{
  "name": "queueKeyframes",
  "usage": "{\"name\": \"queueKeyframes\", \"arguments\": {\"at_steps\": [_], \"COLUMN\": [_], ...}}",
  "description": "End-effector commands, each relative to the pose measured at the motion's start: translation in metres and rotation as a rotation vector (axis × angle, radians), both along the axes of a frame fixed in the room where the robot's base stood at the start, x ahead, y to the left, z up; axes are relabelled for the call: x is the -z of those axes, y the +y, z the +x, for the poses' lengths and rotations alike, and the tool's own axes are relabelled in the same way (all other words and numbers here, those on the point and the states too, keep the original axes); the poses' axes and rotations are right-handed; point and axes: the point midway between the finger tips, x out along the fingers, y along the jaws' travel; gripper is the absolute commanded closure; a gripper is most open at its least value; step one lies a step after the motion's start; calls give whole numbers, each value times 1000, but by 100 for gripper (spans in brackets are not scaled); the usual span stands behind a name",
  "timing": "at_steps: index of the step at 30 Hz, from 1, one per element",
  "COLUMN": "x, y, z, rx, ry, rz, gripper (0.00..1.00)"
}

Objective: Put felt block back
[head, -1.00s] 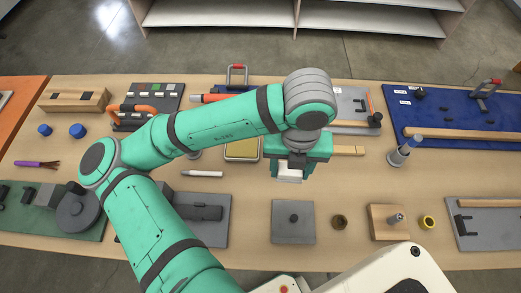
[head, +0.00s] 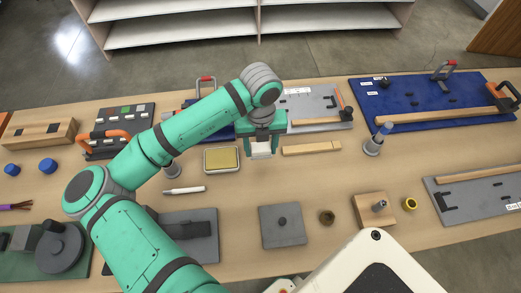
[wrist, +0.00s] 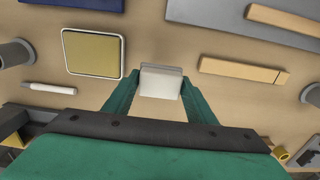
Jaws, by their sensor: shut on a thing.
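My gripper (head: 262,145) is shut on a pale, off-white block with a grey edge, which I take to be the felt block (head: 261,153). In the wrist view the block (wrist: 160,84) sits between the tips of the green fingers (wrist: 160,95). It hangs over the bare middle of the table; its height above the wood is hard to tell. A white-rimmed tray with a yellow pad (head: 221,160) lies just left of the gripper. A light wooden bar (head: 311,149) lies just to the right.
A grey post (head: 374,145) stands beyond the bar. A white marker (head: 184,190) lies left. Grey plate (head: 282,226), brown nut (head: 327,217), wooden block with a peg (head: 375,207) and yellow ring (head: 410,204) line the near side. Clamp boards (head: 435,97) fill the back.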

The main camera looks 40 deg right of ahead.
Motion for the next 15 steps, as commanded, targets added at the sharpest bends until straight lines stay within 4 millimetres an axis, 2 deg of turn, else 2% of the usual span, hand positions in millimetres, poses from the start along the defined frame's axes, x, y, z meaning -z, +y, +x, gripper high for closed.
{"name": "queueKeyframes", "arguments": {"at_steps": [8, 15], "x": [14, 45], "y": [-7, -8], "z": [10, 13], "rx": [-2, -3], "ry": [0, 1], "rz": [0, -1], "gripper": [73, 73]}}
